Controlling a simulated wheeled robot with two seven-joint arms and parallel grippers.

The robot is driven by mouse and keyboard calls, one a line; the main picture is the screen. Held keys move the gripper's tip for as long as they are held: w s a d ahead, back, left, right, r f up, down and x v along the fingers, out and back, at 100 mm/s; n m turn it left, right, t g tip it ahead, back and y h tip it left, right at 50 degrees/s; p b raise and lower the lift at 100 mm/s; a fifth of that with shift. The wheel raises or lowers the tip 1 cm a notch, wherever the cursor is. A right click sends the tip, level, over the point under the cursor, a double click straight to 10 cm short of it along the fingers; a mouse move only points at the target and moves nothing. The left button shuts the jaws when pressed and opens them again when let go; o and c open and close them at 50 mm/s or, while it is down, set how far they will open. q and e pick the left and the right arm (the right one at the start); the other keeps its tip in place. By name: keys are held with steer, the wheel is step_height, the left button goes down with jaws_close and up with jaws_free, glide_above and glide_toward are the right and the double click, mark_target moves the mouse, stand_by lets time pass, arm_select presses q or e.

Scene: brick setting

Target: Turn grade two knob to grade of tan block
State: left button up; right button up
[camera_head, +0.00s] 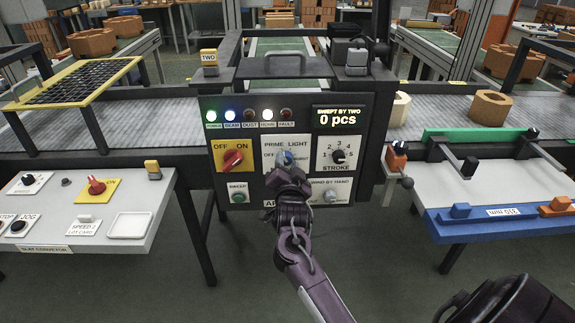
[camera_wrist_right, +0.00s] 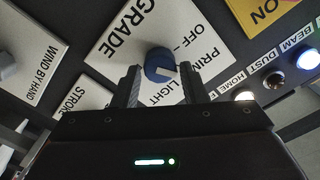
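The grade knob (camera_wrist_right: 160,65) is blue with a pale mark, on a white plate lettered GRADE, OFF, PRIME and LIGHT. In the head view the knob (camera_head: 285,157) sits mid-panel, partly hidden by my right gripper (camera_head: 288,177). In the wrist view, the fingers of my right gripper (camera_wrist_right: 162,84) stand on either side of the knob, open with a gap at each side. I cannot tell exactly which word the knob points at. A tan hexagonal block (camera_head: 490,107) and a paler cream block (camera_head: 399,108) stand on the conveyor at right. My left gripper is not in view.
The black panel also carries a red OFF/ON switch (camera_head: 232,158), a STROKE dial (camera_head: 338,156), a green SWEPT button (camera_head: 238,196) and a display reading 0 pcs (camera_head: 339,117). A lower control desk (camera_head: 125,246) stands left and a blue-edged table (camera_head: 480,222) right.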

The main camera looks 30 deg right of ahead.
steer(key=shift+o, duration=1.2)
steer(key=v, duration=0.8)
steer(key=shift+b, duration=0.4)
steer(key=shift+d, duration=0.1)
